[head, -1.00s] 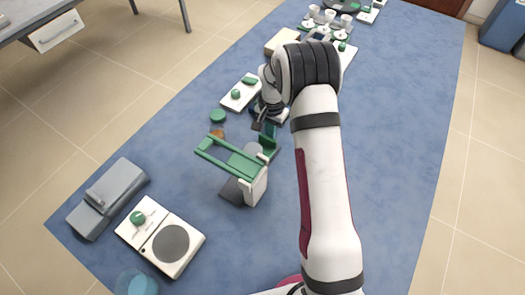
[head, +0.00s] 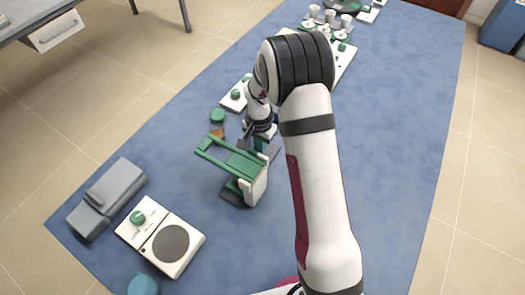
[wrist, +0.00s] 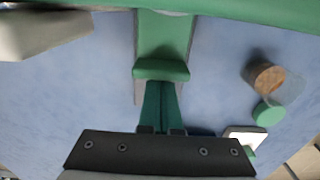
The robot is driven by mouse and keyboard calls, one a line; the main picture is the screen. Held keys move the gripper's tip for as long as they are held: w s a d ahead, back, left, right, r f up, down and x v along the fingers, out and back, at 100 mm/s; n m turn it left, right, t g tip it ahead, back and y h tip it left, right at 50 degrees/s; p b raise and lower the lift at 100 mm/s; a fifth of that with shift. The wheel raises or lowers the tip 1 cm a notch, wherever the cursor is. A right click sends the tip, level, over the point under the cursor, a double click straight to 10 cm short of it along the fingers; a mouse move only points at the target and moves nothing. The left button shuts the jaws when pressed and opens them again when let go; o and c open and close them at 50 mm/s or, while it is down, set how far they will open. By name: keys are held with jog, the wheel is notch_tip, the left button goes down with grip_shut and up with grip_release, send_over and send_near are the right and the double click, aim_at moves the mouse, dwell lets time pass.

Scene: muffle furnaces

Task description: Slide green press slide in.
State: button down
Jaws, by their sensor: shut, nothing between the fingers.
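The press stands left of my arm in the head view, with a green lever frame (head: 230,155), a white post (head: 259,181) and a grey base. In the wrist view the green press slide (wrist: 163,68) lies on a grey track, its raised end lip facing my gripper. My gripper (wrist: 161,88) is shut and empty, its fingertips at this lip and seemingly touching it. In the head view my gripper (head: 258,143) is low behind the press, its fingertips mostly hidden. The inner end of the slide is out of view.
An orange-brown jar (wrist: 265,76) and a green lid (wrist: 268,111) lie close beside the track. A white device (head: 233,101) stands behind the lid. A white hotplate (head: 160,237), a grey box (head: 107,198) and a blue cup (head: 142,285) are nearer. The blue surface right of my arm is clear.

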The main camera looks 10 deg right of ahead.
jog(key=shift+s+a, duration=0.15)
jog(key=shift+a, duration=0.05)
jog(key=shift+w+d, duration=0.25)
jog(key=shift+d, duration=0.05)
jog(key=shift+r, duration=0.2)
notch_tip(320, 180, up, 7)
jog(key=shift+f, duration=0.2)
